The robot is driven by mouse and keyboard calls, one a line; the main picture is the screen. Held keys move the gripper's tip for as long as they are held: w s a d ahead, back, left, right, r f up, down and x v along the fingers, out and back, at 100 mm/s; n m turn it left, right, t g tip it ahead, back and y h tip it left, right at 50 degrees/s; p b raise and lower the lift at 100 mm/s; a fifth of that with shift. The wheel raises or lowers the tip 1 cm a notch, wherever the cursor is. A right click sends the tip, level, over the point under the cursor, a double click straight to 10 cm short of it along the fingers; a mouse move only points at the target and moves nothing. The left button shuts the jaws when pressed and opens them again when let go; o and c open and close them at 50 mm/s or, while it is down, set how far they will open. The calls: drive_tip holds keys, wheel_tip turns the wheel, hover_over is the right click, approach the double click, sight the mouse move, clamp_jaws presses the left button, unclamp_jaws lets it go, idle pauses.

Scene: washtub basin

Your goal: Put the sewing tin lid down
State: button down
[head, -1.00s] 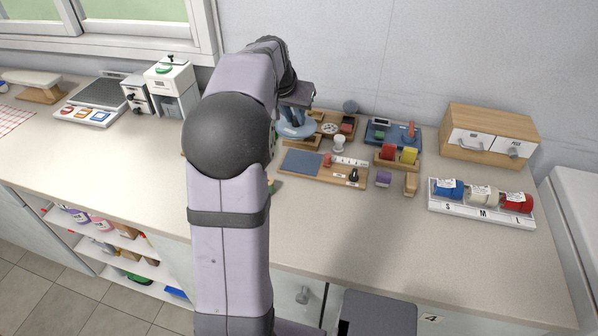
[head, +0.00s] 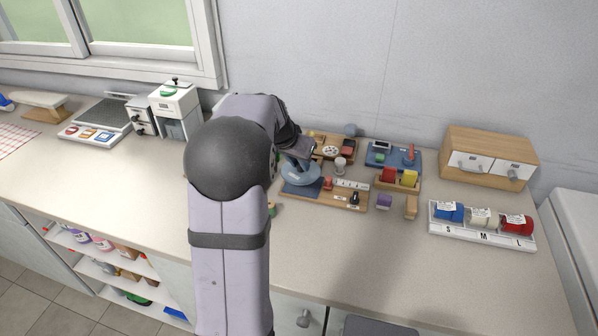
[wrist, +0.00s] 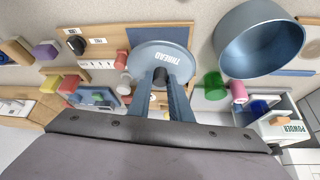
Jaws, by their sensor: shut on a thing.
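The sewing tin lid is a round blue-grey disc marked THREAD (wrist: 178,58). It also shows in the head view (head: 300,176). My gripper (wrist: 160,80) is shut on its dark knob in the middle. The lid hangs over or rests on a dark blue mat (head: 297,192) at the left of a wooden board (head: 325,203); I cannot tell if it touches. The lid hides much of the mat. An open, round blue tin (wrist: 262,42) stands to the right in the wrist view. My arm hides it in the head view.
A red spool (head: 328,184) and a black-knobbed item (head: 354,198) share the board. A purple block (head: 384,202) is to the right. The front counter (head: 350,255) is clear.

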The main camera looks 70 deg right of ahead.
sight(299, 172)
drive_tip(key=shift+f, duration=1.9)
drive_tip(key=shift+f, duration=0.2)
drive_tip(key=c, duration=1.6)
unclamp_jaws()
drive_tip(key=shift+r, duration=0.15)
drive_tip(key=shift+r+p, duration=0.15)
drive_tip(key=shift+p, duration=0.2)
drive_tip(key=b+v, duration=0.2)
drive_tip(key=v, duration=1)
drive_tip(key=shift+a, duration=0.1)
